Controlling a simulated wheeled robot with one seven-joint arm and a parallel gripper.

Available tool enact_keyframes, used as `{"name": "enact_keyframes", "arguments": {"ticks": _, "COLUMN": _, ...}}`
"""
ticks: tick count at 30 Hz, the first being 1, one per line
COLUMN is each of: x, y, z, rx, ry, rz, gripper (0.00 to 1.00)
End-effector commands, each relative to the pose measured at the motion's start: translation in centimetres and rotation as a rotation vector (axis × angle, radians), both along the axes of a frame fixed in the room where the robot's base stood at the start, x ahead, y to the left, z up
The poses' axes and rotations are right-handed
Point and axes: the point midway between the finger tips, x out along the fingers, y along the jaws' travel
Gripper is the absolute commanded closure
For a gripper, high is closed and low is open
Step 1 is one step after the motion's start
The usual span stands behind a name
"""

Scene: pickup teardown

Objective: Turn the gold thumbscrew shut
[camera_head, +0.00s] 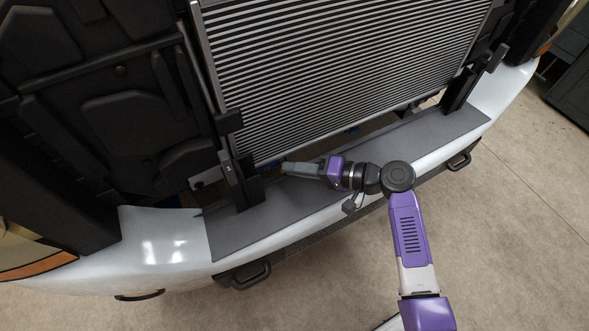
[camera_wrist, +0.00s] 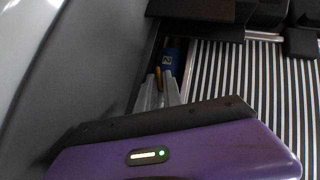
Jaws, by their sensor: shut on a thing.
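The gold thumbscrew (camera_wrist: 158,78) shows in the wrist view as a thin gold piece between the tips of my gripper (camera_wrist: 160,90). My gripper's two grey fingers are shut on it. In the head view my gripper (camera_head: 284,168) reaches left, low at the radiator's lower edge, above the dark grey bumper top. The thumbscrew is too small to make out clearly there. A blue part with a pale mark (camera_wrist: 173,60) sits just behind the thumbscrew in the wrist view. The fingers hide part of the thumbscrew, and I cannot tell how far it is turned.
The large finned radiator (camera_head: 340,70) stands behind my gripper. A black bracket (camera_head: 246,185) is close on the left of the fingertips. The white bumper (camera_head: 160,240) with its dark grey top runs across the front. Open floor (camera_head: 520,200) lies to the right.

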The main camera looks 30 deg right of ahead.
Motion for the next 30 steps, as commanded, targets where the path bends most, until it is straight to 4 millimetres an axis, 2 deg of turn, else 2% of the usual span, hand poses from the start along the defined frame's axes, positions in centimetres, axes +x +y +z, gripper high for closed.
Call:
{"name": "enact_keyframes", "arguments": {"ticks": 5, "x": -0.1, "y": 0.0, "z": -0.1, "rx": -0.001, "ry": 0.003, "rz": 0.0, "gripper": 1.0}}
{"name": "enact_keyframes", "arguments": {"ticks": 6, "x": -0.1, "y": 0.0, "z": -0.1, "rx": -0.002, "ry": 0.002, "rz": 0.0, "gripper": 0.84}}
{"name": "enact_keyframes", "arguments": {"ticks": 8, "x": -0.1, "y": 0.0, "z": -0.1, "rx": -0.002, "ry": 0.002, "rz": 0.0, "gripper": 0.72}}
{"name": "enact_keyframes", "arguments": {"ticks": 20, "x": -0.4, "y": -0.4, "z": 0.1, "rx": -0.002, "ry": 0.002, "rz": -0.002, "gripper": 0.72}}
{"name": "enact_keyframes", "arguments": {"ticks": 30, "x": -4.0, "y": -3.7, "z": 1.5, "rx": -0.003, "ry": 0.002, "rz": -0.003, "gripper": 0.72}}
